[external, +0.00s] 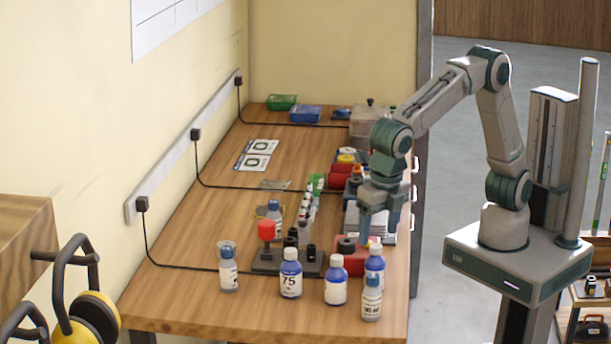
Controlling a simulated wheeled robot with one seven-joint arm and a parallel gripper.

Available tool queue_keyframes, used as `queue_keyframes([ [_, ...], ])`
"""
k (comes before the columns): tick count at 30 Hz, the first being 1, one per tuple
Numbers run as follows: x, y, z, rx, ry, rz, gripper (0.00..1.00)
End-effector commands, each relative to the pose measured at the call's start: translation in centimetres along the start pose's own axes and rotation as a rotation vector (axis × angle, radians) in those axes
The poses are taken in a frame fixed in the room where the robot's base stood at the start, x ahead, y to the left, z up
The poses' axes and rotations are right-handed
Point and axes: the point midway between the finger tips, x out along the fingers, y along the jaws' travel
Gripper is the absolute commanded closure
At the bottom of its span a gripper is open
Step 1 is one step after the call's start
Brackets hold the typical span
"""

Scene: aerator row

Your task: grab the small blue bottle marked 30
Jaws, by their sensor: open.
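No bottle shows a readable 30. A smaller blue bottle (336,291) with a white cap stands near the front of the wooden bench, its marking too small to read. A larger blue bottle (290,280) left of it reads 75. Another blue bottle (375,261) with a pale yellowish cap stands to the right, partly hidden by a clear bottle in front. My gripper (378,230) is open and points down over the right side of the bench, above and behind these bottles. Nothing shows between its fingers.
Clear labelled bottles stand at front right (371,300), at left (228,270) and farther back (274,213). A red block (350,262) sits below my gripper. A dark stand with a red knob (266,230) is behind the bottles. The bench's left side is mostly clear, crossed by cables.

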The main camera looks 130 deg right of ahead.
Motion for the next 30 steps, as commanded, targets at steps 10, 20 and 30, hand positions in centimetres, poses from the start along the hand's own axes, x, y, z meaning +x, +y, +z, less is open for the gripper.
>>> queue_keyframes([
  [10,4.5,-0.1,0.0,0.001,0.000,0.000,0.33],
  [20,8.7,-0.7,0.0,0.003,0.000,-0.002,0.33],
  [30,9.8,-0.6,-0.1,0.002,0.001,0.001,0.33],
])
